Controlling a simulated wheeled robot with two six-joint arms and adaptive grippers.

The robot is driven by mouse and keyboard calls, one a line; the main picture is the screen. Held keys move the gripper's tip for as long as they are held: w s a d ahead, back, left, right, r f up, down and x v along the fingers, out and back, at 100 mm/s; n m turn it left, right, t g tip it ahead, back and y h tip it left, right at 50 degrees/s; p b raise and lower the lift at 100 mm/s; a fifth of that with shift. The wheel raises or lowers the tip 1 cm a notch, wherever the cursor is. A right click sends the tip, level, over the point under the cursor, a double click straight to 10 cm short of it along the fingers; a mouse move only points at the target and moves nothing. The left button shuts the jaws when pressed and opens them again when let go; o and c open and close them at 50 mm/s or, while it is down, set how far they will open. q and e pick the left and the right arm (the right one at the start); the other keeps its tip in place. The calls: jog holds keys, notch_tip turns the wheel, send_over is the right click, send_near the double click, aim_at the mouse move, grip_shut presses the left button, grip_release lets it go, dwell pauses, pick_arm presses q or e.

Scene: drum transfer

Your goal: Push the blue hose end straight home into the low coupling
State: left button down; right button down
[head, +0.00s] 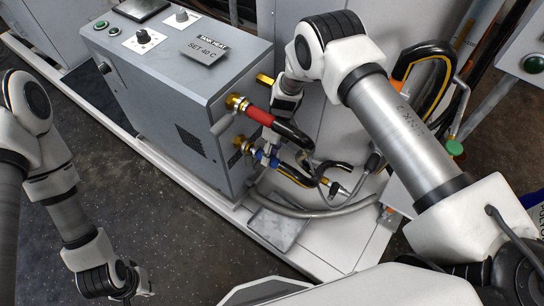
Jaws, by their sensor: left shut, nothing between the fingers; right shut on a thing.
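The blue hose end (263,157) is at the low coupling (241,144), a brass fitting on the end face of the grey heater box. The two line up closely, but how far the hose end is in cannot be told. My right gripper (270,143) reaches down behind the red hose and is shut on the blue hose end; its fingers are partly hidden. My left gripper (132,288) is shut and empty, low at the left over the floor, well away from the couplings.
A red hose end (258,116) sits on the upper brass coupling (236,102), just above. The grey heater box (178,65) stands to the left. Black and yellow hoses (295,175) crowd the right. A drip tray (278,226) lies below.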

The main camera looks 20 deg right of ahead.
jog(key=shift+w+a+b, duration=0.55)
jog(key=shift+w+b, duration=0.15)
jog(key=shift+b, duration=0.1)
jog(key=shift+s, duration=0.1)
jog(key=shift+s+d+r+p, duration=0.1)
jog(key=shift+s+d+p, duration=0.2)
jog(key=shift+p, duration=0.2)
jog(key=shift+s+d+p, duration=0.7)
jog(key=shift+s+d, duration=0.05)
jog(key=shift+s, duration=0.2)
jog(key=shift+w+a+b, duration=0.1)
jog(key=shift+b, duration=0.2)
dwell(0.8)
jog(key=shift+w+a+b, duration=1)
jog(key=shift+w+b, duration=0.3)
jog(key=shift+b, duration=0.05)
jog(key=c, duration=0.7)
grip_release()
jog(key=shift+s, duration=0.1)
